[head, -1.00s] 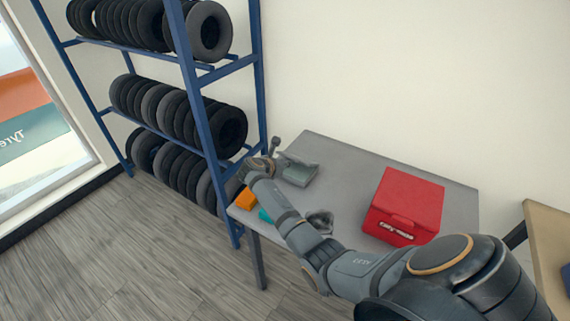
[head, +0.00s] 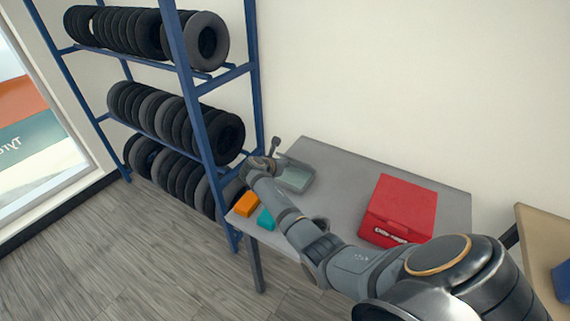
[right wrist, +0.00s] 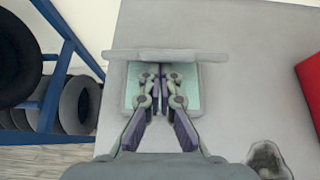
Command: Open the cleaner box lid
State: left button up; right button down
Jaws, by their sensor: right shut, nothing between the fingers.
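A small grey box with a pale teal inner face (head: 295,178) sits at the back left of the grey table; I take it for the cleaner box. In the right wrist view its pale teal square (right wrist: 134,92) lies under my right gripper (right wrist: 163,74). A grey bar (right wrist: 205,56) crosses its far side, perhaps the lid seen edge-on; I cannot tell how far it is open. My right gripper (head: 270,158) also shows at the box's left in the head view, its fingers shut together with nothing between them. My left gripper is out of view.
A red box (head: 402,205) stands on the table's right. An orange block (head: 246,204) and a teal block (head: 265,219) lie near its front left edge. A blue tyre rack (head: 203,125) stands left. A crumpled grey thing (right wrist: 268,158) lies near the gripper.

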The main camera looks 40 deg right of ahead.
jog(key=shift+w+d+r+p, duration=0.25)
jog(key=shift+d+r+p, duration=0.15)
jog(key=shift+d+r, duration=0.15)
jog(key=shift+w+d+r+p, duration=0.2)
jog(key=shift+d+r+p, duration=0.2)
jog(key=shift+d+r, duration=0.15)
jog(key=shift+f, duration=0.1)
jog(key=shift+w+d+r+p, duration=0.15)
jog(key=shift+w+d+r, duration=0.1)
jog(key=shift+d, duration=0.3)
jog(key=shift+w+d+r+p, duration=0.1)
jog(key=shift+w+d+r, duration=0.15)
jog(key=shift+d, duration=0.25)
jog(key=shift+w+d+r+p, duration=0.2)
jog(key=shift+d+r, duration=0.1)
jog(key=shift+d, duration=0.25)
jog(key=shift+d+r, duration=0.15)
jog(key=shift+d, duration=0.05)
jog(key=shift+w+d, duration=0.15)
jog(key=shift+d, duration=0.2)
